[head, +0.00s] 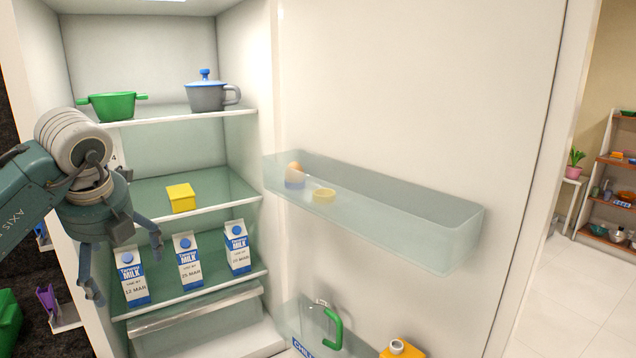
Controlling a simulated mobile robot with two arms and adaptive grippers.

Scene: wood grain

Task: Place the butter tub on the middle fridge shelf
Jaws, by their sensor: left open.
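The yellow box-shaped butter tub (181,198) sits upright on the middle fridge shelf (225,188), towards its front. My left gripper (124,278) hangs fingers-down at the left of the fridge opening, below and left of the tub. It is open, apart from the tub, with nothing seen between its fingers. My right gripper is not in view.
Milk cartons (188,262) stand on the shelf below. A green pot (112,106) and a grey lidded pot (207,97) stand on the top shelf. The open door's clear bin (400,222) juts out at right. The middle shelf is bare around the tub.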

